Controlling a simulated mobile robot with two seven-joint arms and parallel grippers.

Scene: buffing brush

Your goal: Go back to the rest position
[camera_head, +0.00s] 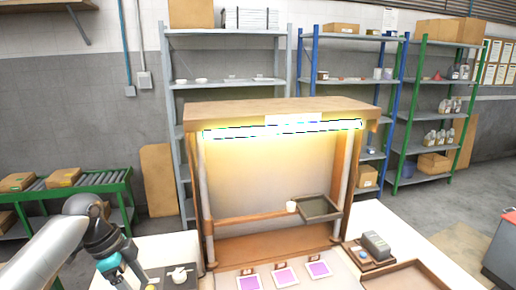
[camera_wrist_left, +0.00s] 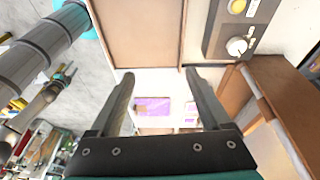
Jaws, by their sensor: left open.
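My left gripper (camera_wrist_left: 158,82) shows in the left wrist view with its two dark fingers apart and nothing between them. Beyond the fingers lie a purple-and-white card (camera_wrist_left: 152,106) and the pale table. The fingertips are hard to make out there. My right gripper is in neither view.
A lit wooden booth (camera_head: 280,107) stands on the white table, with a dark tilted tray (camera_head: 319,208) at its right side. Purple cards (camera_head: 285,275) lie in front. A grey block (camera_head: 376,245) and a brown tray (camera_head: 405,278) are to the right. Shelves stand behind.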

